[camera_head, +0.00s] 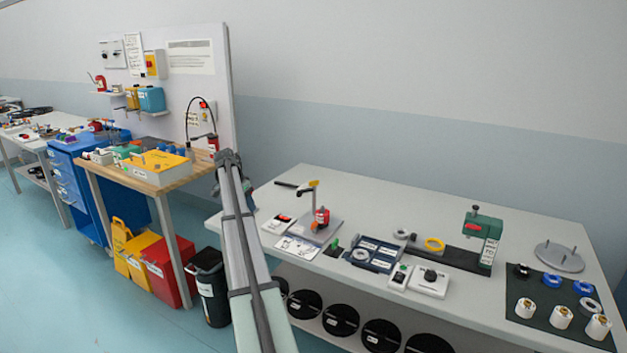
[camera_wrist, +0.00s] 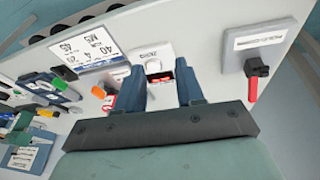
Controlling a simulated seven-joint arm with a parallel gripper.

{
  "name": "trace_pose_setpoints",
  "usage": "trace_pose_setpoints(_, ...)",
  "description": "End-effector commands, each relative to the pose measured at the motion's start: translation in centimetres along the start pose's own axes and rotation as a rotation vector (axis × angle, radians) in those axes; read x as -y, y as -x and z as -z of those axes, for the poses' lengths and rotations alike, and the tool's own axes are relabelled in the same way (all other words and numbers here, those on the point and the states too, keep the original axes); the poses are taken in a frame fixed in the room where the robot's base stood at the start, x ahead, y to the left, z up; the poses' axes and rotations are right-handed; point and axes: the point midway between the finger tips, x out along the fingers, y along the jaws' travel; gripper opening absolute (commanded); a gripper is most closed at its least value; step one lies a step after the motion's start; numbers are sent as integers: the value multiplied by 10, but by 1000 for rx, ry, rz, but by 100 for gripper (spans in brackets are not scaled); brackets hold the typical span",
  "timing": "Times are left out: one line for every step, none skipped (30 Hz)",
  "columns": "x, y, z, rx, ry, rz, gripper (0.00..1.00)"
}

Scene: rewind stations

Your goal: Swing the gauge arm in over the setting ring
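The gauge stand (camera_head: 301,197) stands at the left of the grey table in the head view. A red piece (camera_head: 321,216) stands on the plate below that end. I cannot tell for sure which piece is the setting ring, or whether the arm lies over it. My gripper (camera_wrist: 160,66) is open in the wrist view, with nothing between its fingers. In the head view my arm hides most of my gripper.
A printed card (camera_wrist: 88,50) lies beside the white box. A red lever (camera_wrist: 253,89) hangs from a dark knob at right.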

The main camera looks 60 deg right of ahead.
Motion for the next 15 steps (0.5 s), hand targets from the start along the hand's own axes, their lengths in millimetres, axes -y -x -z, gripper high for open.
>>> trace_pose_setpoints(-4, 12, 46, -9, -74, -12, 37)
trace_pose_setpoints(-11, 19, 68, -15, -118, -20, 37)
trace_pose_setpoints(-20, 28, 96, -22, -174, -30, 37)
trace_pose_setpoints(-27, 34, 115, -26, -214, -38, 37)
trace_pose_setpoints(-34, 40, 134, -31, -253, -44, 37)
trace_pose_setpoints(-44, 48, 158, -39, -303, -53, 37)
trace_pose_setpoints(-52, 54, 173, -43, -337, -60, 37)
trace_pose_setpoints(-59, 59, 188, -47, -368, -66, 37)
trace_pose_setpoints(-68, 66, 205, -52, -406, -72, 37)
trace_pose_setpoints(-74, 70, 216, -55, -431, -77, 37)
trace_pose_setpoints(-79, 73, 226, -58, -453, -81, 37)
trace_pose_setpoints(-86, 78, 236, -62, -478, -86, 37)
trace_pose_setpoints(-91, 81, 243, -64, -493, -89, 37)
trace_pose_setpoints(-94, 83, 248, -66, -506, -91, 37)
trace_pose_setpoints(-97, 85, 253, -68, -519, -94, 37)
